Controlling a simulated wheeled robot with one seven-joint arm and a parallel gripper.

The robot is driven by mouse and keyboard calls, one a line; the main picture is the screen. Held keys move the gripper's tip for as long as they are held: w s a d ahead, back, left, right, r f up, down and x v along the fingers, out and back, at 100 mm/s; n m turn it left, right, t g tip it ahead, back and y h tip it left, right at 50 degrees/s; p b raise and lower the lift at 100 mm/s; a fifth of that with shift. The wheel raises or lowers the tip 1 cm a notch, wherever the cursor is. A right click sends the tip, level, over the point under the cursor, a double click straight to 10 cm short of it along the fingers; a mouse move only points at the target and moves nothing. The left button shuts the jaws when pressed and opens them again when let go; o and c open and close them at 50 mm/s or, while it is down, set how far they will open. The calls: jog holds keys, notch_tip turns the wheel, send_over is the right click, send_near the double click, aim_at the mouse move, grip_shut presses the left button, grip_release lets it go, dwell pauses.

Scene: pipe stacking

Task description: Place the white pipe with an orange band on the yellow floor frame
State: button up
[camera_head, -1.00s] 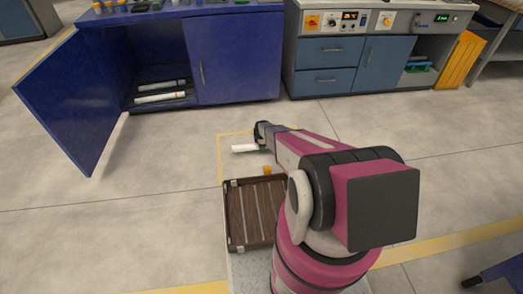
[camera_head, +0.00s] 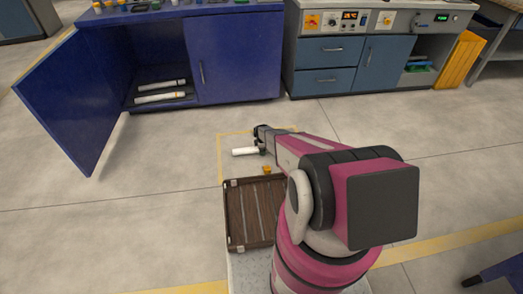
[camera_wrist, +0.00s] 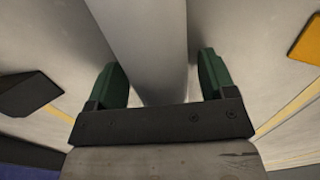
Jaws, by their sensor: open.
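A white pipe (camera_head: 243,151) lies at the yellow floor frame (camera_head: 219,165), its left end inside the frame's left line in the head view. Its right part is hidden by my gripper (camera_head: 262,142), and I see no orange band on it. In the wrist view the pipe (camera_wrist: 148,40) runs between the green fingers of my gripper (camera_wrist: 160,75). The fingers are open, with a gap beside the pipe. My arm hides the right part of the frame.
A brown slatted tray (camera_head: 227,215) is in front of the frame, with a small orange-yellow piece (camera_head: 267,169) by its far edge. Two white pipes (camera_head: 160,97) lie in the open blue cabinet (camera_head: 240,60). Grey floor is clear to the left.

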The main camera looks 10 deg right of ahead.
notch_tip(320, 180, up, 12)
jog(key=shift+s, duration=0.1)
jog(key=s+r+m, duration=0.9)
jog(key=s+r, duration=0.9)
jog(key=r, duration=0.3)
jog(key=s+r+m, duration=0.9)
jog(key=s+r, duration=1)
jog(key=r, duration=0.2)
jog(key=shift+r, duration=0.3)
